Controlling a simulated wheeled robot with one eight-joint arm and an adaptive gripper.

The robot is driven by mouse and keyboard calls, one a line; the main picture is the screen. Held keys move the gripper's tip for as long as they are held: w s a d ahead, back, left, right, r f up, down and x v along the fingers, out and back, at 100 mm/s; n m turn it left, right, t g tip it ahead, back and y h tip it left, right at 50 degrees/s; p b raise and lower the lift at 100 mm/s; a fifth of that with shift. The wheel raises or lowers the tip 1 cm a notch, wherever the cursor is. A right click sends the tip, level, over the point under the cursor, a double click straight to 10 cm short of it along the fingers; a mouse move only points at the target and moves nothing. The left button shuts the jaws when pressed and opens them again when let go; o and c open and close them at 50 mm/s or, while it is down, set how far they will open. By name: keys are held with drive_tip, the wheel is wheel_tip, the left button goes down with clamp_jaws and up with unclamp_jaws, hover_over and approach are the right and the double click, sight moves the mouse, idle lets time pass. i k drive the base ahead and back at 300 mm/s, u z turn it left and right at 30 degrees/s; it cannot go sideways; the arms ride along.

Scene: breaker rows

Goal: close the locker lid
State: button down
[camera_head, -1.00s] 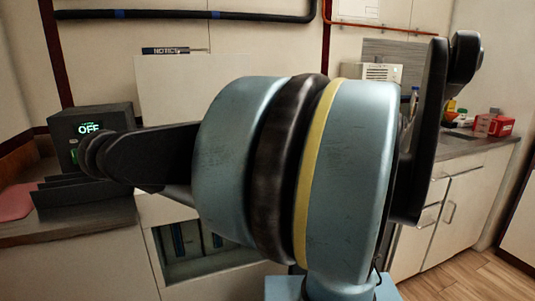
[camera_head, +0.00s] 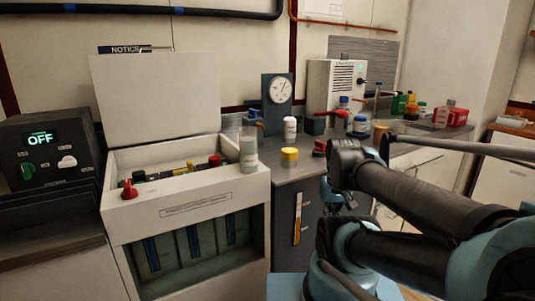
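The locker (camera_head: 190,207) is a white cabinet at the left of the head view. Its white lid (camera_head: 155,100) stands open, nearly upright at the back edge. Inside the open top, red, yellow and black parts show. A red knob (camera_head: 129,190) sits on the front left rim. A pale, grey-green jar (camera_head: 248,154) stands at the right side of the rim. My arm is at the lower right, apart from the locker. I cannot make out my gripper in this view.
A control box (camera_head: 45,150) reading OFF stands left of the locker. The counter to the right holds a yellow-lidded jar (camera_head: 289,158), a white bottle (camera_head: 290,130), a gauge (camera_head: 279,90) and a white device (camera_head: 335,88). The air before the lid looks clear.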

sight(146, 97)
drive_tip(key=u, duration=1.75)
drive_tip(key=k, duration=1.25)
drive_tip(key=z, duration=0.25)
drive_tip(key=i, duration=1)
